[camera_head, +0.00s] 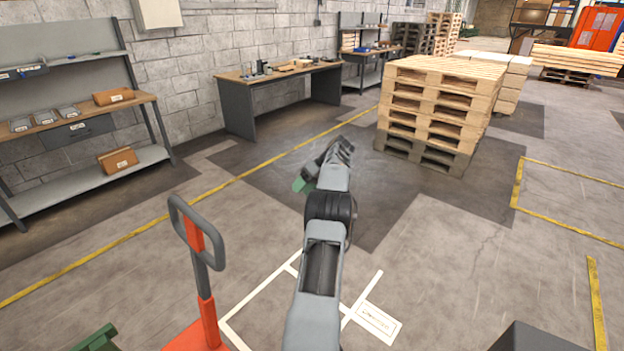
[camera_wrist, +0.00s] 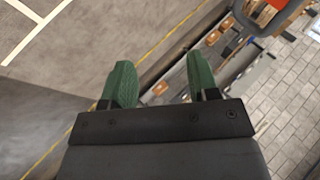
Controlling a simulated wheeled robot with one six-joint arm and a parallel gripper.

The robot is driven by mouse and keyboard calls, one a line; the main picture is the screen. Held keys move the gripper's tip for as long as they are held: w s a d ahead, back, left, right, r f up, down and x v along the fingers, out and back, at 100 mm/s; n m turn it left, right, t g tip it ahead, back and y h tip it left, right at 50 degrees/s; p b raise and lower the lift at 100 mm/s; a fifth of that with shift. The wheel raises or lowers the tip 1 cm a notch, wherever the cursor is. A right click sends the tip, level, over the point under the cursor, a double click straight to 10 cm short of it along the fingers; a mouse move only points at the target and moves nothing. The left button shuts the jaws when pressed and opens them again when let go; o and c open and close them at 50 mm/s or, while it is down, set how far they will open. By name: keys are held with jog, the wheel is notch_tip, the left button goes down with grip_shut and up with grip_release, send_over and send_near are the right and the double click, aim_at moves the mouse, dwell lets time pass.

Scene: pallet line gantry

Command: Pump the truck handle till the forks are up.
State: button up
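The truck handle (camera_head: 205,262) stands at the lower left of the head view. It has a dark grey loop grip with a red centre piece and a red lower shaft. The red truck body (camera_head: 188,340) shows only in part at the bottom edge; the forks are not in view. My gripper (camera_head: 304,184) is at the end of my arm, to the right of the handle and apart from it. In the wrist view its two green fingers (camera_wrist: 160,80) are spread with nothing between them. Part of the grey and red handle (camera_wrist: 262,22) shows at that view's top right corner.
White floor markings (camera_head: 265,290) lie right of the truck. A stack of wooden pallets (camera_head: 435,110) stands beyond my gripper. A shelf bench (camera_head: 80,125) and a workbench (camera_head: 245,105) line the block wall. Yellow lines cross the floor.

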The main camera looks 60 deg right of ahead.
jog(key=shift+p+v, duration=1.2)
jog(key=shift+v, duration=1.3)
